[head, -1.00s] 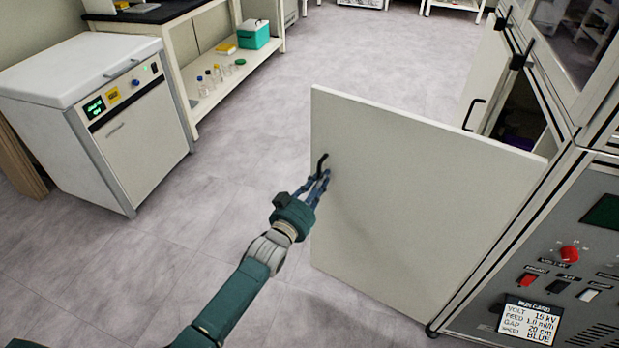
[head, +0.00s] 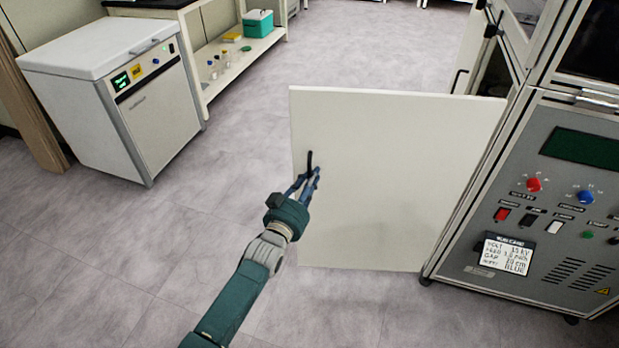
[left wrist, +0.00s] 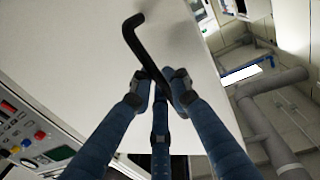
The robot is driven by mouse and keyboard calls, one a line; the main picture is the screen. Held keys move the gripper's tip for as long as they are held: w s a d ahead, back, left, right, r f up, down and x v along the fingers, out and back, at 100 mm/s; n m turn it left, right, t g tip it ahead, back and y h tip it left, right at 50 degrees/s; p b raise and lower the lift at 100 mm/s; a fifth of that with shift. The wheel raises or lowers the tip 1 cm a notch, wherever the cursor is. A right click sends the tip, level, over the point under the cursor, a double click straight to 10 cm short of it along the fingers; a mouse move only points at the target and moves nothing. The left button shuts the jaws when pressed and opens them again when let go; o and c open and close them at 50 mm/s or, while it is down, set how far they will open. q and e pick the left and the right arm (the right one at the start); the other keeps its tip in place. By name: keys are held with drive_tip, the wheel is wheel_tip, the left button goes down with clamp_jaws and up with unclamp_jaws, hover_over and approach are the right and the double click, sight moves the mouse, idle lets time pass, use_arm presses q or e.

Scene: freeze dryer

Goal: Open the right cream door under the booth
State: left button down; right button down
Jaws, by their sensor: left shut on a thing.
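The right cream door (head: 400,170) stands swung wide open from the booth, hinged beside the control panel. Its black handle (head: 309,162) is near the door's free edge. My left gripper (head: 312,178) is shut on this handle. In the left wrist view the fingers (left wrist: 162,92) close around the lower part of the black handle (left wrist: 145,55), against the cream door (left wrist: 190,60). The booth opening is mostly hidden behind the door. My right gripper is not in view.
The grey control panel (head: 560,200) with knobs and switches is right of the door. A white chest unit (head: 150,125) stands at the left, near a bench shelf (head: 240,60) with bottles and a teal box (head: 258,24). The floor (head: 200,240) between is clear.

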use_arm(q)
drive_tip(key=shift+s+a, duration=0.1)
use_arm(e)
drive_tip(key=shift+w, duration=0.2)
use_arm(q)
drive_tip(key=c, duration=1.8)
unclamp_jaws()
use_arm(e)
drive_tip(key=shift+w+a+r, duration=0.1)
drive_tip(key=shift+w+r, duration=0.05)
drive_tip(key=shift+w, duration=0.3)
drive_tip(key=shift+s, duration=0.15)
use_arm(q)
drive_tip(key=v, duration=1.2)
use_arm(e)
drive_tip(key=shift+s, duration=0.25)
